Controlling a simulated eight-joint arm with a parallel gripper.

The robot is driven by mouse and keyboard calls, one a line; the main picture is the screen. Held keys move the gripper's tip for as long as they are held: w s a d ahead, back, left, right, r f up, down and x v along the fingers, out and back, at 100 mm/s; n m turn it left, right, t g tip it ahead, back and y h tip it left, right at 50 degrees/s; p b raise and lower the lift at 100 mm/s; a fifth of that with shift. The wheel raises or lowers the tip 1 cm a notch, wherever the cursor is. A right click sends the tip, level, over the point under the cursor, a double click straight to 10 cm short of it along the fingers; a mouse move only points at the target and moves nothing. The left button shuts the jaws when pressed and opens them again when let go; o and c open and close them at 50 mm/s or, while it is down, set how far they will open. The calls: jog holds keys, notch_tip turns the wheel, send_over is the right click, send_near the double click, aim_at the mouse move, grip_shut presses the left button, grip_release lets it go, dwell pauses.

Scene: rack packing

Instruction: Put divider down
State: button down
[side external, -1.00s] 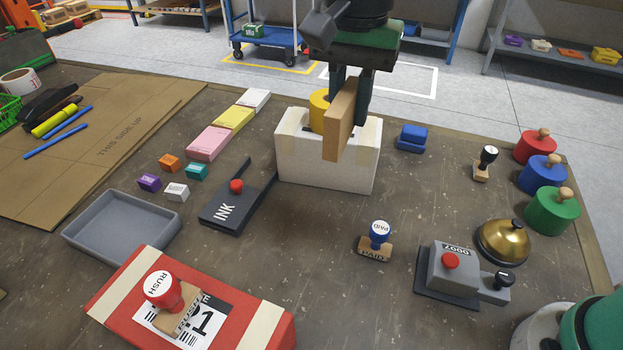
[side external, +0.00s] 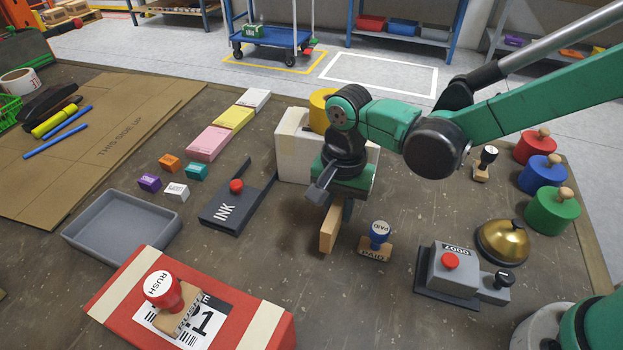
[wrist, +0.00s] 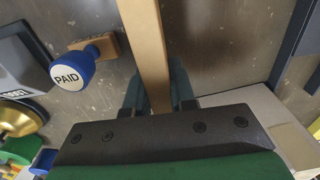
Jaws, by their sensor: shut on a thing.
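The divider (side external: 329,228) is a flat tan board, held upright on edge. My gripper (side external: 347,207) is shut on it, low over the table in front of the white box (side external: 292,150). In the wrist view the divider (wrist: 146,50) runs up from between my fingers (wrist: 155,92). Its lower edge is close to the table in the side view; I cannot tell whether it touches. The white box holds a yellow round thing (side external: 322,103) and is partly hidden behind my arm.
The blue PAID stamp (side external: 379,232) stands close to the right of the divider, and shows in the wrist view (wrist: 72,72). A red parcel (side external: 255,318) with a RUSH stamp (side external: 163,290) is in front. Bare table lies between them.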

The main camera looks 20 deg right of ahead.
jog(key=shift+f, duration=1.2)
jog(key=c, duration=0.7)
grip_release()
jog(key=shift+f, duration=0.15)
